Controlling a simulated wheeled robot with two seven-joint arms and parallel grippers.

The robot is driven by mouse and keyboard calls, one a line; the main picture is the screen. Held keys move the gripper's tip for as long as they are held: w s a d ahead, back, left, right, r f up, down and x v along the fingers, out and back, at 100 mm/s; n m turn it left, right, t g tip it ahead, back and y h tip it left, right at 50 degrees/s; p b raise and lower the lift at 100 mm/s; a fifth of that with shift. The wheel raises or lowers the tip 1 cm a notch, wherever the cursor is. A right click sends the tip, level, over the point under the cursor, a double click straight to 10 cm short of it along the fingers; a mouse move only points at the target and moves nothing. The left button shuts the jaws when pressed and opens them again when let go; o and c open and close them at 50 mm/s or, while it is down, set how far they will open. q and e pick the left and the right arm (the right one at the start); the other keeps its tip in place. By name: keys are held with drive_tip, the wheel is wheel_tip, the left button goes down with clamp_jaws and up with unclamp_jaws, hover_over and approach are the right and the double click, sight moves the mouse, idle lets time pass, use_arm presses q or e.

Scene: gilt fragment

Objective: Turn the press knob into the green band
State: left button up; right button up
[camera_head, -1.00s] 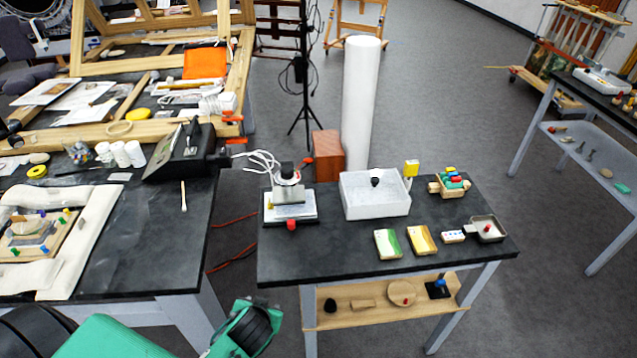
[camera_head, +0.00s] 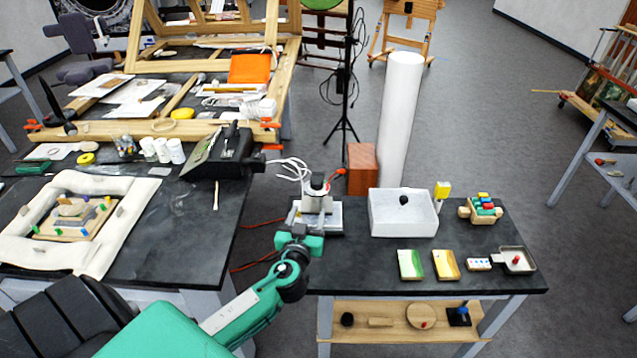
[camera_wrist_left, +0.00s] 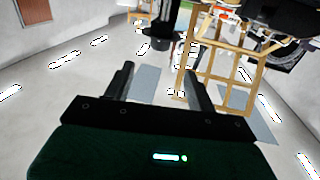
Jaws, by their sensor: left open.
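The press (camera_head: 317,203) stands at the left end of the right-hand table, a pale metal block with a black top and white cables. Its red front knob, seen earlier, is now hidden behind my left arm. No green band can be made out on it. My left gripper (camera_head: 301,222) is in front of the press at its lower left and overlaps it in the head view; I cannot tell whether they touch. In the left wrist view the two dark fingers of my left gripper (camera_wrist_left: 159,72) stand apart with nothing between them. My right gripper is not in view.
A white open box (camera_head: 403,226) stands right of the press. A green card (camera_head: 411,265), a yellow card (camera_head: 446,265) and a small metal pan (camera_head: 517,260) lie near the table's front. A tall white cylinder (camera_head: 399,120) stands behind. The left table (camera_head: 185,250) is beside my arm.

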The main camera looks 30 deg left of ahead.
sight(316, 187)
use_arm(q)
drive_tip(key=p+x, duration=0.4)
drive_tip(key=x, duration=0.8)
drive_tip(key=shift+w+r+p, duration=0.1)
drive_tip(key=shift+p, duration=0.2)
drive_tip(key=shift+x, duration=0.8)
drive_tip(key=c, duration=1)
